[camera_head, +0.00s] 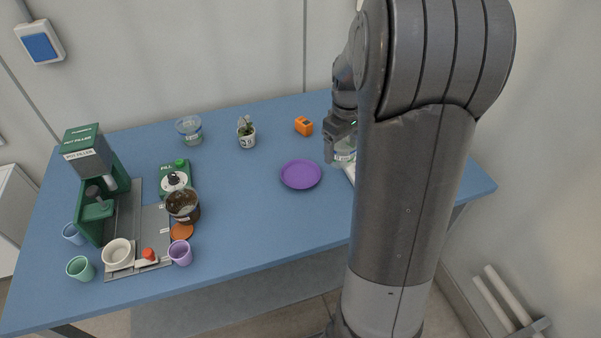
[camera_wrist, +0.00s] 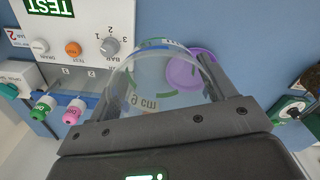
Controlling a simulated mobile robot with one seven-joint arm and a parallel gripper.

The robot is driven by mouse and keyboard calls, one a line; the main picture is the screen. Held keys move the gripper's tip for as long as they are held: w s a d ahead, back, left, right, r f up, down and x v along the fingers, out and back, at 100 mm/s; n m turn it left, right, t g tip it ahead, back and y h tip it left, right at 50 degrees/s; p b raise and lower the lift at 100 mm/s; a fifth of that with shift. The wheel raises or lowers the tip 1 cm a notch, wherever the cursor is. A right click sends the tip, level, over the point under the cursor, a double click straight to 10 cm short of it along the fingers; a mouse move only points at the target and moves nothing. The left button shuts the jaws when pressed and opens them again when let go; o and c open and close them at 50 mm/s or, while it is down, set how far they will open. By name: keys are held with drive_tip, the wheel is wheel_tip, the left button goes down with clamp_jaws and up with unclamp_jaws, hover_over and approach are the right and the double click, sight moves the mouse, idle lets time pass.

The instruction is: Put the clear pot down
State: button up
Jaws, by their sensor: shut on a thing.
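My gripper (camera_head: 338,136) is shut on a clear pot (camera_head: 345,150), at the right part of the blue table. In the wrist view the clear pot (camera_wrist: 150,88) sits between the two fingers of my gripper (camera_wrist: 160,68), and its label reads "9 cm". My arm hides part of the pot in the head view. I cannot tell whether its base touches anything. A purple saucer (camera_head: 300,174) lies empty on the table, left of my gripper. Another clear pot (camera_head: 190,130) with a label stands at the back left.
A white test panel (camera_wrist: 80,45) with knobs and coloured fittings is close beside the held pot. A green filling machine (camera_head: 92,165) and several cups fill the left. The front middle is clear.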

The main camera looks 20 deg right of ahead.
drive_tip(key=shift+w+f, duration=0.2)
drive_tip(key=shift+w, duration=0.15)
drive_tip(key=w+a+f, duration=0.2)
drive_tip(key=a, duration=0.1)
drive_tip(key=w+a+f, duration=0.4)
drive_tip(key=w+a, duration=0.1)
drive_tip(key=shift+a+f, duration=0.3)
drive_tip(key=shift+f, duration=2.05)
drive_tip(key=shift+f, duration=0.1)
drive_tip(key=o, duration=1)
drive_tip(key=shift+c, duration=0.2)
